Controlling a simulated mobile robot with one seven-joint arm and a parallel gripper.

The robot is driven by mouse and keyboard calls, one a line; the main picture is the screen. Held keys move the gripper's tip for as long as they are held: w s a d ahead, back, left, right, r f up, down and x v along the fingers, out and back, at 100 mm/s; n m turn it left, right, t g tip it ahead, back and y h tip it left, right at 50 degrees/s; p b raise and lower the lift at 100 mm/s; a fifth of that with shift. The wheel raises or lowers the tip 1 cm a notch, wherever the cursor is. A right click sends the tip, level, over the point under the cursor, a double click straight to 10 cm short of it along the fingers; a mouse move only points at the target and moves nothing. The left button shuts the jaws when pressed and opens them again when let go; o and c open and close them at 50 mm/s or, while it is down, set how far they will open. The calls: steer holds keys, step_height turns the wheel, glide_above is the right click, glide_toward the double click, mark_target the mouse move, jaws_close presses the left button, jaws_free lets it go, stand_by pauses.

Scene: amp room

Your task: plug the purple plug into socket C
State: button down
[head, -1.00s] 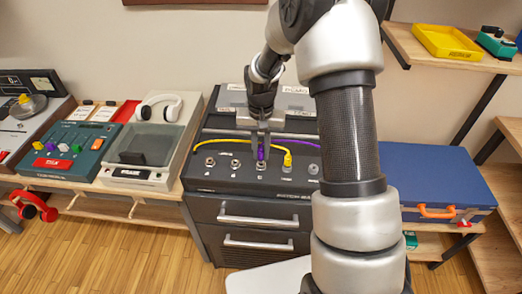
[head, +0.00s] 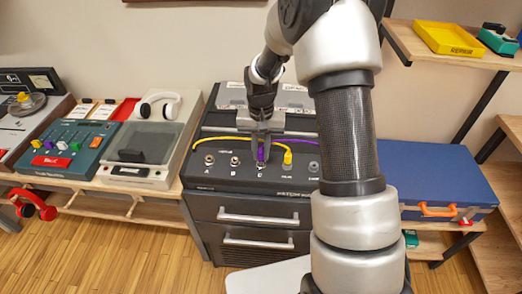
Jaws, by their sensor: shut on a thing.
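The purple plug (head: 261,153) is upright between the fingers of my gripper (head: 261,150), at the amp's sloping front panel (head: 225,175). My gripper is shut on it. The plug's lower end is at socket C (head: 260,167), above the letter C. I cannot tell from this view whether its tip is inside the socket or just over it. A purple cable (head: 303,142) runs off to the right behind the yellow plug. Sockets A (head: 209,160) and B (head: 235,161) show to the left, with nothing in them.
A yellow plug (head: 287,156) with a yellow cable (head: 222,139) stands right of socket C, close to my gripper. White headphones (head: 159,104) and a mixer (head: 68,148) are at the left. A blue case (head: 433,175) is at the right.

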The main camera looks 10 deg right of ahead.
steer(key=shift+f, duration=0.35)
steer(key=c, duration=1.6)
jaws_free()
steer(key=shift+r, duration=0.15)
step_height(320, 180, up, 17)
steer(key=shift+r, duration=0.1)
